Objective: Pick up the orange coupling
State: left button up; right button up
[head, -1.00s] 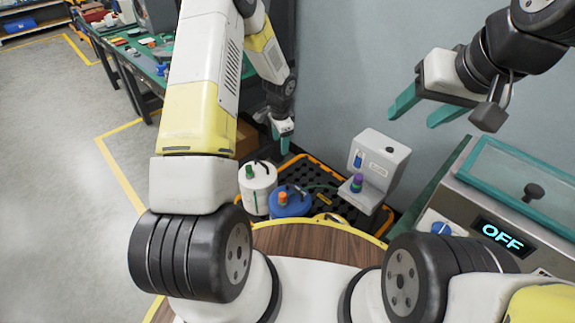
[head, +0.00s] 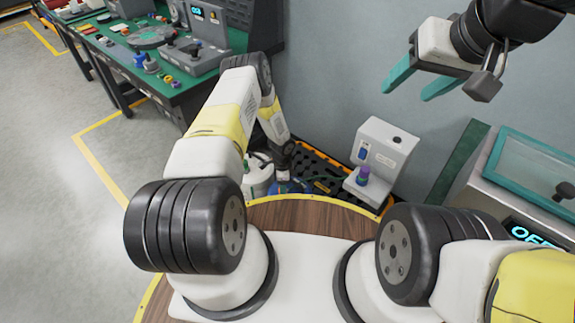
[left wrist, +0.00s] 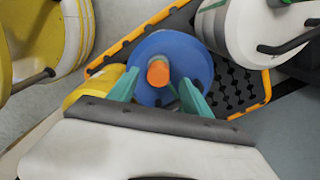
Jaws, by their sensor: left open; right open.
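The orange coupling (left wrist: 158,72) sits upright on top of the blue canister (left wrist: 165,48) in the left wrist view. My left gripper (left wrist: 159,79) is open, with one teal finger to each side of the coupling; no contact shows, and I cannot tell how far the tips are above it. In the head view, my left wrist hides the coupling and most of the blue canister (head: 287,188). My right gripper (head: 405,91) is open and empty, raised before the wall at the upper right.
A white canister (head: 257,175) stands beside the blue one on a black grid tray with an orange rim (head: 322,158). A grey-white device with a purple part (head: 384,150) stands to the right. A green workbench (head: 190,95) stands at the upper left.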

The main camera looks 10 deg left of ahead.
pick_arm(q)
jog(key=shift+s+f, duration=0.1)
jog(key=shift+f, duration=1.4)
grip_shut()
